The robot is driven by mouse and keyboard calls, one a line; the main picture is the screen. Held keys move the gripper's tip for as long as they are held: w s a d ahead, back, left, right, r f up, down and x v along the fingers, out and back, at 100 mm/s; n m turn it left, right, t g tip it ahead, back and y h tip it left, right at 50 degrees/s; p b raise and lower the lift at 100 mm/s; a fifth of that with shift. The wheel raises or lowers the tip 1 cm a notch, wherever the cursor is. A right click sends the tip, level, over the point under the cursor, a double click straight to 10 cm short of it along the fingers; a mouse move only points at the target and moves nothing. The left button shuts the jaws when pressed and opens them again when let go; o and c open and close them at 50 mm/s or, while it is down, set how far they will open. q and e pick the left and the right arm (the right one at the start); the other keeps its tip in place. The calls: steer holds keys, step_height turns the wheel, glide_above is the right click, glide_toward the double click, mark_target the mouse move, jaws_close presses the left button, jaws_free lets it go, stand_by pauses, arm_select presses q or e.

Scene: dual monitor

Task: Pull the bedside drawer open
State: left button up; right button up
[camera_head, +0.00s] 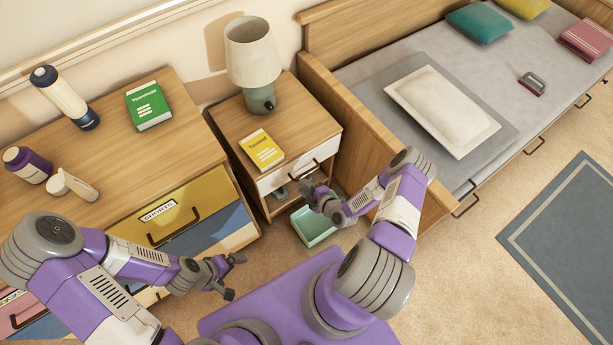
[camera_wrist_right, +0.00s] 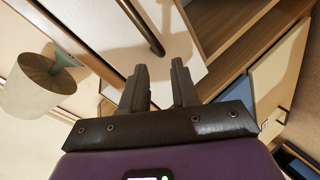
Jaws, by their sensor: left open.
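The bedside table (camera_head: 301,123) has a white-fronted drawer (camera_head: 271,181) with a dark bar handle (camera_head: 303,171). The drawer looks closed. My right gripper (camera_head: 311,188) is just in front of the drawer front, close to the handle. In the right wrist view my right gripper (camera_wrist_right: 160,68) has its fingers apart with nothing between them, and the dark handle (camera_wrist_right: 142,25) lies just beyond the fingertips, apart from them. My left gripper (camera_head: 234,275) is open and empty, low in front of the dresser, away from the bedside table.
A teal bin (camera_head: 315,229) is on the floor below the drawer. The dresser (camera_head: 127,182) is at left, the bed (camera_head: 358,143) at right. Carpet (camera_head: 470,270) is free at front right.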

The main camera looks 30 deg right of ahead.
mark_target(307, 173)
steer(key=s+d+f+n+t+h, duration=0.1)
steer(key=d+f+n+t, duration=0.15)
steer(key=d, duration=0.25)
steer(key=shift+n+h, duration=0.4)
steer(key=shift+n, duration=0.15)
steer(key=b+x, duration=0.1)
steer(key=x, duration=0.1)
steer(key=b+x, duration=0.1)
steer(key=x, duration=0.1)
steer(key=r+b+x, duration=0.1)
steer(key=x, duration=0.2)
steer(key=shift+w+a, duration=0.15)
steer(key=shift+a, duration=0.1)
jaws_close()
